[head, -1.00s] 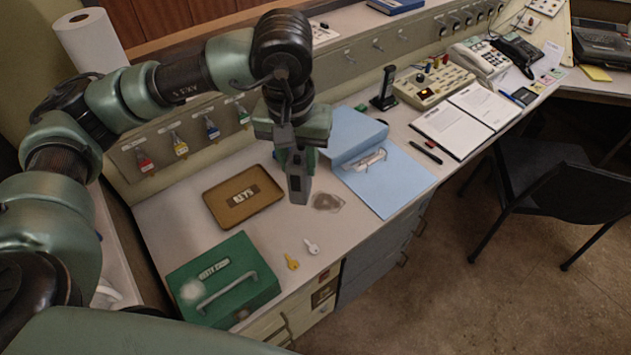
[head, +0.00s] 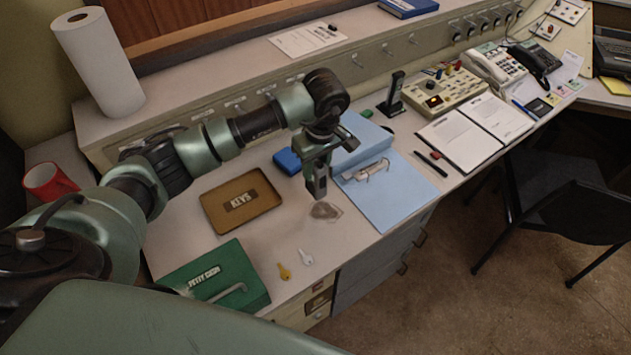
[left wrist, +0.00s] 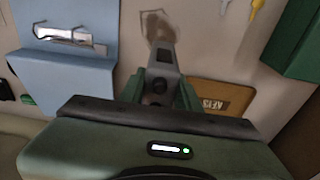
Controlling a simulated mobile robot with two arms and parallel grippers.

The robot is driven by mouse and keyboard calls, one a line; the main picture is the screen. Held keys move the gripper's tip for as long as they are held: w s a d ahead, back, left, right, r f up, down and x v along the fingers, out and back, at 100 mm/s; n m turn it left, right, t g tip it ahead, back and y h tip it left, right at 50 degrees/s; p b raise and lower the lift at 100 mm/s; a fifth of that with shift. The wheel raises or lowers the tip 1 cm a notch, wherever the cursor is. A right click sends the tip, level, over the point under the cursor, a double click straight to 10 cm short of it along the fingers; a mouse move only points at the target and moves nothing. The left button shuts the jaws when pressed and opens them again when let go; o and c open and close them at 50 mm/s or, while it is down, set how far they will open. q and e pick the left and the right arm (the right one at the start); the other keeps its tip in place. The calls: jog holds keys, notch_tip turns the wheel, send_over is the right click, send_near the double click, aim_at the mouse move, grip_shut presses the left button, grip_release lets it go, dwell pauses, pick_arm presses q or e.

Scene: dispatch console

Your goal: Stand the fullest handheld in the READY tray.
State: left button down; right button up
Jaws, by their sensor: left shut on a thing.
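My left gripper (head: 314,170) is shut on a dark grey handheld (head: 318,187) and holds it roughly upright above the desk, just left of the blue binder. The handheld also shows in the left wrist view (left wrist: 163,62), between the green fingers. How full its battery is cannot be read. A dark upright device (head: 393,94), perhaps another handheld in a stand, is behind the binder. No tray marked READY can be made out. My right gripper is not in view.
A brown KEYS tray (head: 273,204) and green petty cash box (head: 259,284) are at left. Two keys (head: 284,271) lie near the front edge. The blue binder (head: 400,190) is right of my gripper. A red mug (head: 45,181) stands far left; a console (head: 445,92) is behind.

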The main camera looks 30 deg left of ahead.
aim_at(316, 186)
pick_arm(q)
jog(key=shift+f+p, duration=0.55)
jog(key=shift+f, duration=2.9)
jog(key=shift+f, duration=0.15)
jog(key=c, duration=1)
grip_release()
